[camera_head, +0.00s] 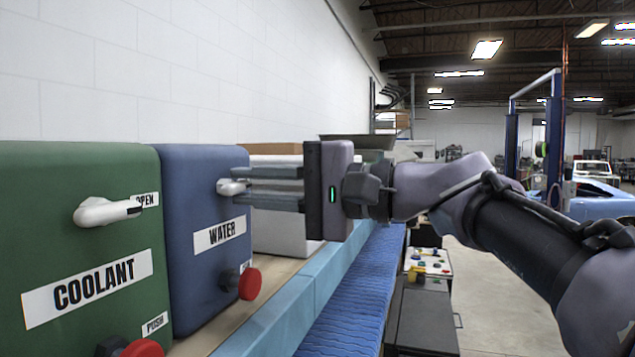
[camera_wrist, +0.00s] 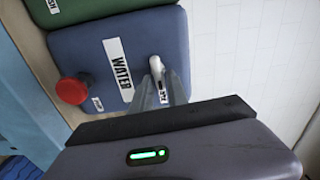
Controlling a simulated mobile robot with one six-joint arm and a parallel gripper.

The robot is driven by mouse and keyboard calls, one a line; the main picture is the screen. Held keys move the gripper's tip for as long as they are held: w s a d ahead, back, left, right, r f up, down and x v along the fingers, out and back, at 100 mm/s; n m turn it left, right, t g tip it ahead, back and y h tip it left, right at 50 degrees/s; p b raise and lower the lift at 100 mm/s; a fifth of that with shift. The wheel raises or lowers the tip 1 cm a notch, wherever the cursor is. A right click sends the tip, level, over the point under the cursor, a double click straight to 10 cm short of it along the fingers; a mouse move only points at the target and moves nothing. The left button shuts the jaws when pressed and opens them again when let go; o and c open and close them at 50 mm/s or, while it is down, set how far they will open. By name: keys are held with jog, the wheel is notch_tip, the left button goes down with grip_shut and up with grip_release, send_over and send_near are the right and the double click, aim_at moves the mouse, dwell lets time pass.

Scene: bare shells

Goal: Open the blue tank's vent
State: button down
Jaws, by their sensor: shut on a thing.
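The blue tank (camera_head: 205,240) labelled WATER stands on the bench beside the green tank (camera_head: 80,250) labelled COOLANT. The blue tank's vent is a small white lever (camera_head: 229,187) on its upper front, and it also shows in the wrist view (camera_wrist: 156,66). My gripper (camera_head: 250,188) reaches in from the right and is shut on this lever. In the wrist view my fingers (camera_wrist: 162,90) cover part of the lever and its small label. The red knob (camera_head: 249,283) is low on the blue tank, apart from my gripper.
The green tank has its own white lever (camera_head: 105,211) beside an OPEN label and a red knob (camera_head: 142,348) near a PUSH label. A white box (camera_head: 283,235) stands behind the blue tank.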

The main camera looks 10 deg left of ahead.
jog(key=shift+f+m, duration=0.1)
jog(key=shift+m, duration=0.4)
jog(key=c, duration=1.4)
grip_release()
jog(key=shift+c, duration=0.2)
jog(key=s+d+b, duration=0.1)
jog(key=d+b, duration=0.3)
jog(key=d, duration=1.3)
jog(key=shift+s+d, duration=0.2)
jog(key=shift+s, duration=0.05)
